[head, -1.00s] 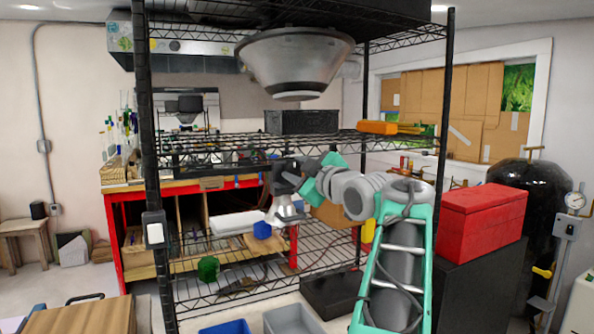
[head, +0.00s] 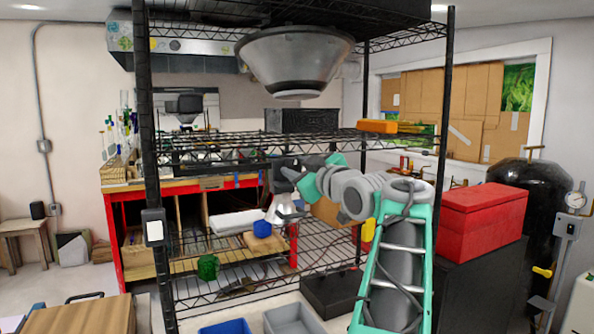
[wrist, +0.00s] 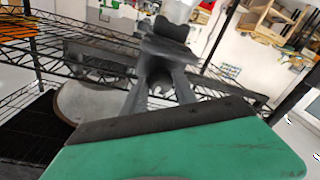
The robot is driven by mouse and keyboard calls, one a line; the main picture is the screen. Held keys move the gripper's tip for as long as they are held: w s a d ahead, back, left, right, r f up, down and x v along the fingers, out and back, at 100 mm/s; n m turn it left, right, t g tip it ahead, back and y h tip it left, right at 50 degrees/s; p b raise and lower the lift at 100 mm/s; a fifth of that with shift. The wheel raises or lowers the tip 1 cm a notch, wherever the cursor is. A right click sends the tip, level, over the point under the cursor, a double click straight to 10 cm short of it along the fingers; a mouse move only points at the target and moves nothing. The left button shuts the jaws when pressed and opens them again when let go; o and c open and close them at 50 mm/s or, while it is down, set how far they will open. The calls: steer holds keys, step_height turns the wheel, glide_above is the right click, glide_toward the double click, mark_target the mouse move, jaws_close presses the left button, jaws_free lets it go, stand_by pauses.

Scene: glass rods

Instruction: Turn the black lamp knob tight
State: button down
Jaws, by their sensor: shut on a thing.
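My gripper (wrist: 166,48) points away from the wrist camera. Its two grey fingers close on a small dark piece (wrist: 171,27) at their tips, which appears to be the black lamp knob. A pale part (wrist: 176,8), apparently of the lamp, shows just beyond it. In the head view my gripper (head: 283,180) is at the rack, left of my arm. A small silver cone-shaped lamp shade (head: 282,208) hangs just below it. The knob is too small and too covered by the fingers to make out in the head view.
Black wire rack shelves (head: 300,262) and a post (head: 152,120) surround my arm. A large metal hood (head: 295,62) hangs above. A blue block (head: 262,229) and a green object (head: 208,267) sit on the lower shelf. A red toolbox (head: 482,220) stands right.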

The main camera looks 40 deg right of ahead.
steer(key=m, duration=0.4)
steer(key=shift+f, duration=0.1)
steer(key=m, duration=0.3)
steer(key=shift+m+h+b, duration=0.3)
steer(key=shift+m, duration=0.1)
steer(key=m, duration=0.3)
steer(key=shift+a+m, duration=0.1)
steer(key=shift+m, duration=0.3)
steer(key=shift+m+h+p, duration=0.4)
steer(key=shift+m+p, duration=0.05)
steer(key=shift+m, duration=1.85)
steer(key=c, duration=1.3)
jaws_free()
steer(key=shift+o, duration=0.2)
